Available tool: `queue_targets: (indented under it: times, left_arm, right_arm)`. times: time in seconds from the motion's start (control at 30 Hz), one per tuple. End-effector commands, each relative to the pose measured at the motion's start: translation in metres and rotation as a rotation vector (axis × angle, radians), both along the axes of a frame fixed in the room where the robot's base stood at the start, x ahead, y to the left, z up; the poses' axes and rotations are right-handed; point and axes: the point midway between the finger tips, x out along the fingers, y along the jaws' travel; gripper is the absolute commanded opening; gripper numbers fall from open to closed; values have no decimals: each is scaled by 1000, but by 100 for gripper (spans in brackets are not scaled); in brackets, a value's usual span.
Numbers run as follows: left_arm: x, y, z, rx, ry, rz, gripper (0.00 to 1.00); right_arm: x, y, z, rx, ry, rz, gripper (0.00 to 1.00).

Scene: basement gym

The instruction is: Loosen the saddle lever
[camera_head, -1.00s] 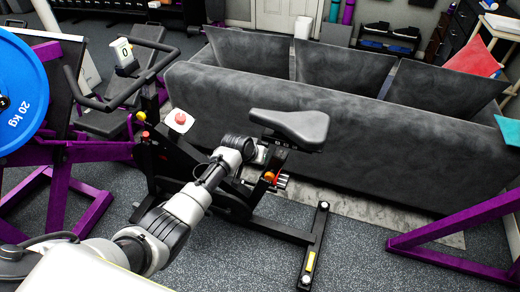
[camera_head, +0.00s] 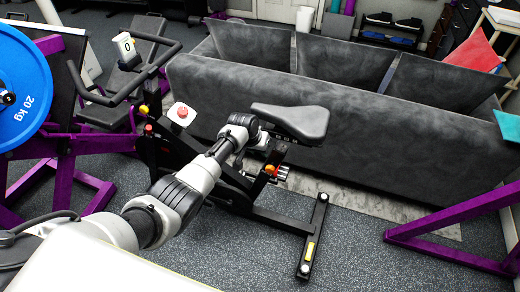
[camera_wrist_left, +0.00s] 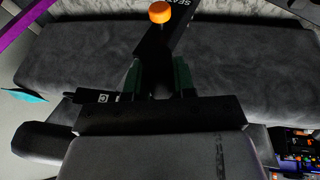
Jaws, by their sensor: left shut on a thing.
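The exercise bike's black saddle (camera_head: 292,120) stands at the middle of the head view, in front of the grey sofa. My left arm reaches in from the lower left, and its wrist ends just left of the saddle. In the head view its fingers are mostly hidden under the saddle. In the left wrist view the dark green fingers of my left gripper (camera_wrist_left: 160,80) are closed around a dark part, which looks like the saddle lever (camera_wrist_left: 158,60). A black piece marked "SEAT" (camera_wrist_left: 180,18) and an orange knob (camera_wrist_left: 160,12) show just beyond the fingers. My right gripper is in neither view.
The grey sofa (camera_head: 400,125) stands close behind the bike. A purple frame with a blue 20 kg plate (camera_head: 25,85) is at left, and another purple frame (camera_head: 450,225) at right. The bike's rear foot bar (camera_head: 315,235) lies on the floor, with open floor around it.

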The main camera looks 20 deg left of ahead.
Motion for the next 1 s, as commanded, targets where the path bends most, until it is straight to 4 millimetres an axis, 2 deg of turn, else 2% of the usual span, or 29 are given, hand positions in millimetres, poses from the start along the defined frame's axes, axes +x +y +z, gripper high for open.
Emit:
queue_targets:
  times: [0.03,0.07,0.2,0.57,0.73,1.0]
  left_arm:
    - [0,0,1,0,1,1,0]
    - [0,0,1,0,1,1,30]
    - [0,0,1,0,0,1,51]
    - [-1,1,5,0,-1,1,51]
    - [-8,6,27,1,-3,0,51]
    - [-24,16,72,1,-3,1,51]
  right_arm:
    - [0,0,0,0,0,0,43]
    - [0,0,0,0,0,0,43]
    - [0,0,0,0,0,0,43]
    - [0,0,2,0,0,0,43]
    - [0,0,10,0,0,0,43]
    - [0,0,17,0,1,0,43]
